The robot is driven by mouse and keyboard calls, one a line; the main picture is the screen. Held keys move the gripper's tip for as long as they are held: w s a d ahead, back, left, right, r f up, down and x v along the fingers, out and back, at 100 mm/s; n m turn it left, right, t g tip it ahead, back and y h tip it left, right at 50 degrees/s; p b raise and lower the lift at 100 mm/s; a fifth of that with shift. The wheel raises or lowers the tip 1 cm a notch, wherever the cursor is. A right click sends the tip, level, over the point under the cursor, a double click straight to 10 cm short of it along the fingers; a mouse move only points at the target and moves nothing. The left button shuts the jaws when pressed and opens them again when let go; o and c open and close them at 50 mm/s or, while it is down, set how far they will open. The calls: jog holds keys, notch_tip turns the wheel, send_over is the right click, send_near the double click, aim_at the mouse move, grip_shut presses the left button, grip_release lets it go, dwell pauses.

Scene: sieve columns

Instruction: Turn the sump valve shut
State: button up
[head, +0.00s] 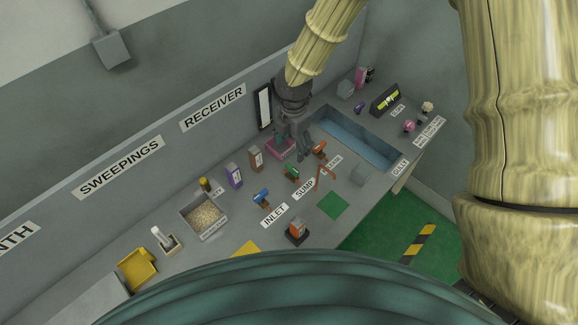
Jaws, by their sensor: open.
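The SUMP label (304,189) lies on the grey bench, in front of a small green valve (291,173). A blue valve (261,197) stands to its left by the INLET label (274,214). An orange valve (319,149) stands to its right by a third label too small to read surely. My gripper (304,156) points down over the bench, open and empty, just above and right of the green valve and close to the orange one. I cannot tell whether it touches either. The exact handle angle of the green valve is too small to tell.
A pink tray (279,149) sits behind my gripper. Purple (234,175) and brown (256,159) boxes stand left of it. A blue trough (355,138) lies to the right. A thin red post (319,184), an orange-and-black device (297,231) and a green mat (333,205) are in front.

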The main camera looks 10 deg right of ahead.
aim_at(291, 169)
jog(key=shift+w+f, duration=0.15)
jog(key=shift+f, duration=2)
jog(key=shift+w+f, duration=0.15)
jog(key=shift+f, duration=2)
jog(key=shift+w+f, duration=0.15)
jog(key=shift+f, duration=2)
jog(key=c, duration=1)
